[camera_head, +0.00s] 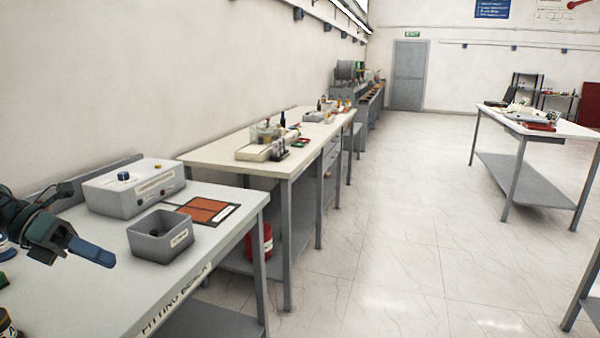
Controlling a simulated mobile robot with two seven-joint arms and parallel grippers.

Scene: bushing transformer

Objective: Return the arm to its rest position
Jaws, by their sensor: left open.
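My left gripper (92,252) comes in from the left edge, above the near left table. It has dark fingers with a blue tip and points right. It is open, and I see nothing held in it. It is to the left of a grey open bin (161,246) and apart from it in the picture. My right gripper is not in view.
The near table (215,213) carries a white control box (134,187) with a blue knob and an orange-brown pad (208,210). Dark items are cut off at the lower left. A second bench (210,158) stands beyond. The floor (410,230) to the right is clear.

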